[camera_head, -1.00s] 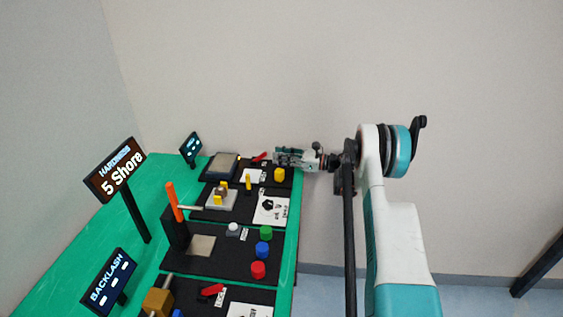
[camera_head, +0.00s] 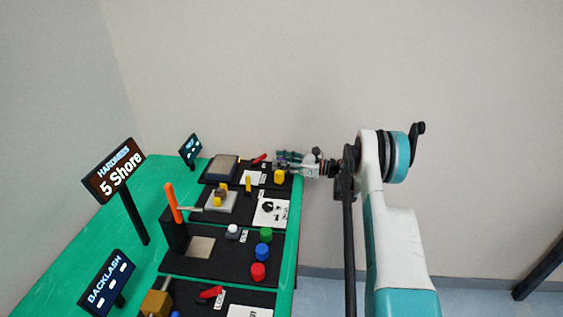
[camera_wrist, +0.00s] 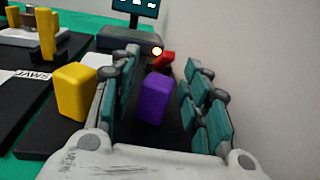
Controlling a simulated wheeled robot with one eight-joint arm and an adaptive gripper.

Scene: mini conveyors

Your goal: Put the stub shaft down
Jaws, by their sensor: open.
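My gripper (camera_head: 283,161) is at the far right end of the green table, over the last black mat. In the wrist view its fingers (camera_wrist: 160,65) are spread open. A purple block (camera_wrist: 154,98) stands upright on the black mat between them, with gaps showing on both sides. I take it to be the stub shaft, though its shape does not make this certain. In the head view it is hidden by the gripper.
A yellow block (camera_wrist: 75,92) stands close to the left of the fingers; the head view shows it too (camera_head: 279,176). A grey scale-like device (camera_wrist: 128,38) with a red part (camera_wrist: 163,60) and a screen (camera_wrist: 136,8) lies ahead. A wall is close on the right.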

